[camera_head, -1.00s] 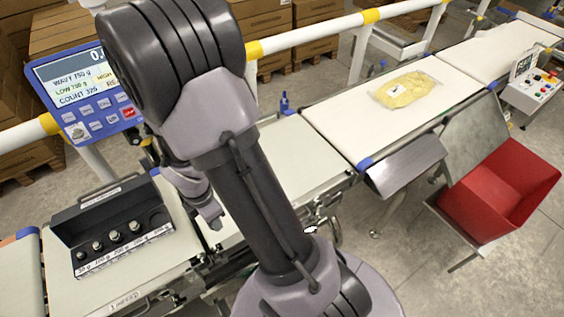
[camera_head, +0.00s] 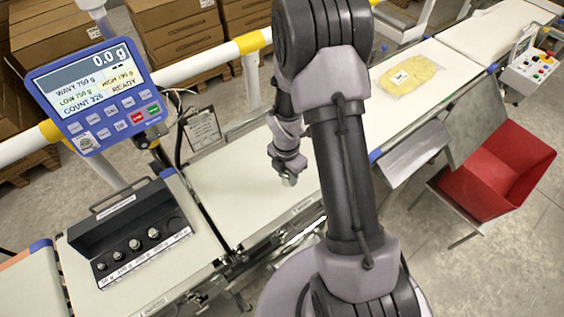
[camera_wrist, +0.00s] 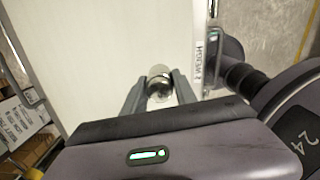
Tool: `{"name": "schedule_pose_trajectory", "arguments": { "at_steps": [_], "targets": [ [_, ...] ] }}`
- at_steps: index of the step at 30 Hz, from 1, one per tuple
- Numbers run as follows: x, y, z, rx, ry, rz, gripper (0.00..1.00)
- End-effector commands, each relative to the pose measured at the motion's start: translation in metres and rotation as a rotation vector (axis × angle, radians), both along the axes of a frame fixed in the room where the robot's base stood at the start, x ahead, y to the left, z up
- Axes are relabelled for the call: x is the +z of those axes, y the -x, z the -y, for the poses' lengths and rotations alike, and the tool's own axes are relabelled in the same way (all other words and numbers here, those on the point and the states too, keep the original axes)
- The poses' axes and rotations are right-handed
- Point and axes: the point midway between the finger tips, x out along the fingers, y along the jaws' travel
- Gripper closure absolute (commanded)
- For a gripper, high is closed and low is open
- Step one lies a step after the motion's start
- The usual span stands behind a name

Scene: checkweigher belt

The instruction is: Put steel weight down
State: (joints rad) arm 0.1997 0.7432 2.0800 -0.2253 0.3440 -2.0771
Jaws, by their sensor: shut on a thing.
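My gripper (camera_head: 286,168) hangs over the white weigh belt (camera_head: 240,192) in the middle of the head view. Its jaws are shut on a small shiny steel weight (camera_head: 289,180), which shows below the fingers. In the wrist view the steel weight (camera_wrist: 159,80) sits between the two fingertips, with the pale belt behind it. I cannot tell whether the weight touches the belt or is just above it. The blue display (camera_head: 100,95) reads 0.0 g and READY.
A black weight box (camera_head: 115,228) with several steel weights stands on the left belt. A bag of yellow product (camera_head: 412,75) lies on the far belt, and a red bin (camera_head: 500,170) stands at the right. The weigh belt around my gripper is clear.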

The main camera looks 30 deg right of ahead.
Motion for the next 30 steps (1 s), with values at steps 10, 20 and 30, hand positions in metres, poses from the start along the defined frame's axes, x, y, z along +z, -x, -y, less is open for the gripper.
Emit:
{"name": "schedule_pose_trajectory", "arguments": {
  "at_steps": [10,20,30],
  "targets": [
    [-0.008,-0.071,0.009,-0.001,0.000,0.000,1.00],
    [-0.043,-0.074,0.010,0.000,0.001,0.001,1.00],
    [-0.045,-0.073,0.010,-0.001,0.000,0.000,0.51]
  ]
}}
